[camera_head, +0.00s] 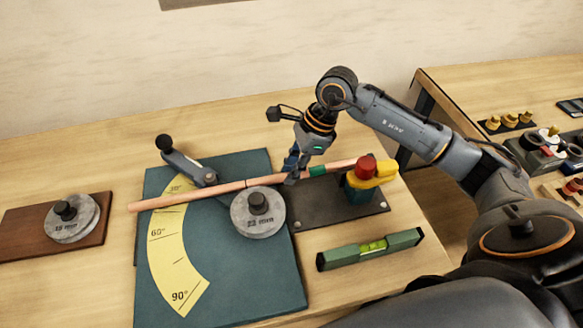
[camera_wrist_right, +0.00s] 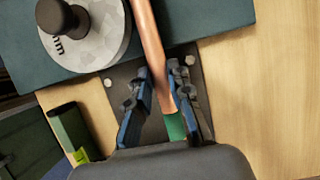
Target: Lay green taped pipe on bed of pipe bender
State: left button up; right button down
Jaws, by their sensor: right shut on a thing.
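The copper pipe (camera_head: 220,188) has a green tape band (camera_head: 318,170) near its right end. It lies across the pipe bender's teal bed (camera_head: 230,290), between the lever (camera_head: 188,167) and the grey round former (camera_head: 258,213). I cannot tell whether it touches the bed. My right gripper (camera_head: 293,174) is shut on the copper pipe just left of the tape. The right wrist view shows the pipe (camera_wrist_right: 148,35) between the fingers (camera_wrist_right: 161,75), with the green tape (camera_wrist_right: 175,126) close to the palm. My left gripper is not in view.
A red-and-yellow-topped clamp (camera_head: 366,180) stands on the dark plate (camera_head: 318,217) by the pipe's right end. A green spirit level (camera_head: 370,248) lies in front. A spare former (camera_head: 72,218) sits on a brown board at left. Another table with parts is at right.

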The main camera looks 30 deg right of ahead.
dwell(0.3)
jog(key=shift+s+d+b, duration=0.2)
jog(key=shift+d+b, duration=0.2)
jog(key=shift+d, duration=0.35)
dwell(0.4)
jog(key=c, duration=0.8)
grip_release()
jog(key=shift+r, duration=0.1)
jog(key=shift+r+p, duration=1.8)
jog(key=shift+r, duration=1.65)
